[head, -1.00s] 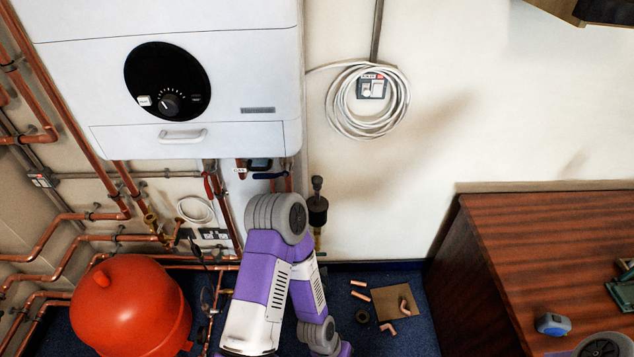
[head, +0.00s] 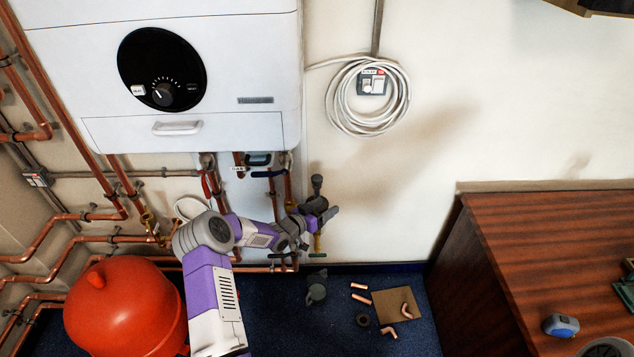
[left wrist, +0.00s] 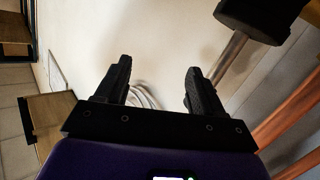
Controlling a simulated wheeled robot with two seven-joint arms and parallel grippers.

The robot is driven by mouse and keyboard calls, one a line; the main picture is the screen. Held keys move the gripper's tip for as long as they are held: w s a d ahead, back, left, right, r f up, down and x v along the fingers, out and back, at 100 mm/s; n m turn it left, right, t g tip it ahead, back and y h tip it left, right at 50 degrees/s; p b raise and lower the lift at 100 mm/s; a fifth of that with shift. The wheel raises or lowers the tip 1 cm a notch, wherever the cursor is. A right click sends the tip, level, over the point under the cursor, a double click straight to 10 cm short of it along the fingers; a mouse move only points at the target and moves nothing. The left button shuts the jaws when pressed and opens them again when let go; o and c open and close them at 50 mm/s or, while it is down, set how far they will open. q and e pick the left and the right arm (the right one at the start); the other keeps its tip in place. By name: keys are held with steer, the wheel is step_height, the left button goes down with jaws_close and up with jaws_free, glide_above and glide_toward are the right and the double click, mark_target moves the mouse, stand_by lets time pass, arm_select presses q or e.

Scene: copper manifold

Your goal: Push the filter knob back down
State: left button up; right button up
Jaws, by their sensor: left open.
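The filter knob (head: 317,182) is a dark grey cap standing up on top of the filter, to the right below the boiler. My left gripper (head: 330,213) is open and empty, just below the knob in the head view. It covers most of the black filter body. In the left wrist view, a dark cap on a grey stem, which looks like the knob (left wrist: 262,18), is at the upper right. It lies beyond the fingers of my left gripper (left wrist: 158,90), apart from them, with the stem passing behind the right finger. My right gripper is not in view.
The white boiler (head: 200,75) hangs above, with copper pipes (head: 275,190) and valves close left of the gripper. A cable coil (head: 340,110) hangs on the wall to the right. A red tank (head: 125,305) stands lower left, a wooden desk (head: 560,250) right.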

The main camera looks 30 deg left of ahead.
arm_select(q)
steer(key=m+t, duration=0.2)
glide_toward(313, 181)
steer(key=x, duration=0.4)
steer(key=shift+w+d, duration=0.2)
steer(key=shift+w, duration=0.05)
steer(key=shift+w+a+r, duration=0.1)
steer(key=shift+a, duration=0.05)
steer(key=b+x, duration=0.2)
steer(key=x, duration=0.5)
steer(key=shift+w, duration=0.15)
